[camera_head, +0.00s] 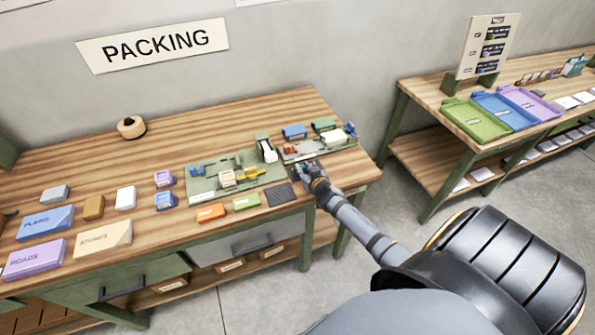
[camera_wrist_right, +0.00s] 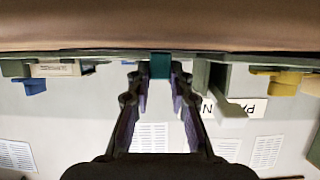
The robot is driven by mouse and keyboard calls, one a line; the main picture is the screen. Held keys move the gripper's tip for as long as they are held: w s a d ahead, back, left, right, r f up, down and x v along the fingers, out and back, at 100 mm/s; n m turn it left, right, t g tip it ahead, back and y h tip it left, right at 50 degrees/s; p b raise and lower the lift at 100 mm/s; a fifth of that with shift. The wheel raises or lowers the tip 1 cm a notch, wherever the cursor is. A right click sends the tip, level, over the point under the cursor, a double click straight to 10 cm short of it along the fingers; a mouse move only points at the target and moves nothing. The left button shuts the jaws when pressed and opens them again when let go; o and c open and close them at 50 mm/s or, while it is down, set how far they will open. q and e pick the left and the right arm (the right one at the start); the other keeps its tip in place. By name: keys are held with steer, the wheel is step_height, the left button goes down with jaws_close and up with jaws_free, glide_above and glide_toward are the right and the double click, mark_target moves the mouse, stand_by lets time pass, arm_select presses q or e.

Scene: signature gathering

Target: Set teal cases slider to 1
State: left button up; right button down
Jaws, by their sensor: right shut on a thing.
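In the wrist view, a small teal block (camera_wrist_right: 160,65), likely the teal cases slider, sits between the fingertips of my right gripper (camera_wrist_right: 160,78). The gripper is shut on it, with one finger on each side. In the head view, my right gripper (camera_head: 306,169) is low at the front edge of a grey-green panel (camera_head: 345,144) near the right end of the packing table. There the gripper hides the slider, and I cannot read any number marks for it. My left gripper is not in view.
On the packing table (camera_head: 95,160), a second green panel (camera_head: 205,196) with yellow and blue parts lies left of the gripper. A dark ribbed pad (camera_head: 280,195), an orange block (camera_head: 211,212) and a green block (camera_head: 246,202) lie in front. Coloured trays (camera_head: 475,121) stand on the right table.

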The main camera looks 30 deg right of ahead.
steer(key=c, duration=1.5)
jaws_free()
steer(key=shift+s, duration=0.1)
steer(key=shift+s+a+r, duration=0.1)
steer(key=shift+s, duration=0.2)
steer(key=v, duration=1.1)
steer(key=shift+s+a, duration=0.1)
steer(key=shift+s, duration=0.05)
steer(key=shift+r, duration=0.1)
